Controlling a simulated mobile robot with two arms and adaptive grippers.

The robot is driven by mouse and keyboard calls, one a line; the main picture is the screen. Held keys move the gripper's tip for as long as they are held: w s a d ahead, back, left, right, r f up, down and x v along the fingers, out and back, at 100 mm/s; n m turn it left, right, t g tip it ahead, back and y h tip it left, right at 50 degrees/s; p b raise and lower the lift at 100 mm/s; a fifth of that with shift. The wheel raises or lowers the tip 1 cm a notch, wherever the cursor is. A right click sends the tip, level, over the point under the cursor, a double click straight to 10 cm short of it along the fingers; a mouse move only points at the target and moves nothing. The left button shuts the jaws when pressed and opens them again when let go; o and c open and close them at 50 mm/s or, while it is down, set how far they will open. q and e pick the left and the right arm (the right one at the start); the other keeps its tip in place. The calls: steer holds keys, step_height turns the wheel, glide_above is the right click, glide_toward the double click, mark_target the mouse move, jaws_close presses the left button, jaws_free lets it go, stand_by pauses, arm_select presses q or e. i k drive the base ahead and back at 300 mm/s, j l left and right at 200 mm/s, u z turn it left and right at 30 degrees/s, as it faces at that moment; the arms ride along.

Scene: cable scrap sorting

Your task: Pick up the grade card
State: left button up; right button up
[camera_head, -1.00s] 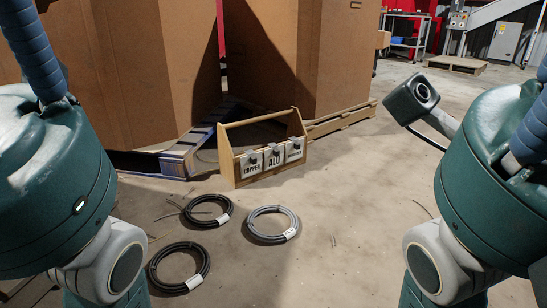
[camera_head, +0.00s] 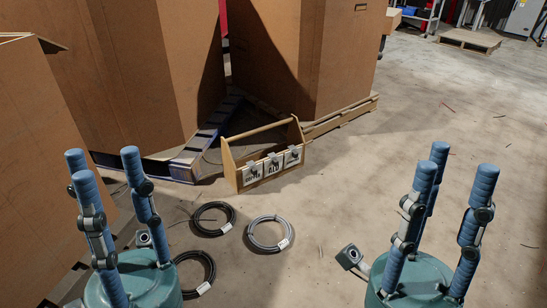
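My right gripper (camera_head: 455,160) is at the lower right, also spread and empty. Both are nearer than the carrier and apart from the cards.
Tagged cable coils lie in front of the carrier: two black (camera_head: 213,219) (camera_head: 208,269) and one grey (camera_head: 268,234). Large cardboard boxes (camera_head: 310,50) on pallets stand behind; another box (camera_head: 45,140) stands at left. Floor at right is mostly clear.

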mark_target(274, 165)
steer(key=i+l+u, duration=0.1)
steer(key=i+l, duration=0.25)
steer(key=i+l+u, duration=0.15)
steer(key=i+l, duration=0.15)
steer(key=l, duration=0.25)
steer(key=i+l+u, duration=0.1)
steer(key=i+l, duration=0.2)
steer(key=l, duration=0.2)
steer(key=i+l+u, duration=0.15)
steer(key=i+l, duration=0.15)
steer(key=l, duration=0.25)
steer(key=i+l+u, duration=0.1)
steer(key=i+l, duration=0.15)
steer(key=l, duration=0.3)
steer(key=i+l+u, duration=0.15)
steer(key=l, duration=0.4)
steer(key=i+l+u, duration=0.1)
steer(key=i+l, duration=0.2)
steer(key=l, duration=0.3)
steer(key=i+l+u, duration=0.15)
steer(key=l, duration=0.5)
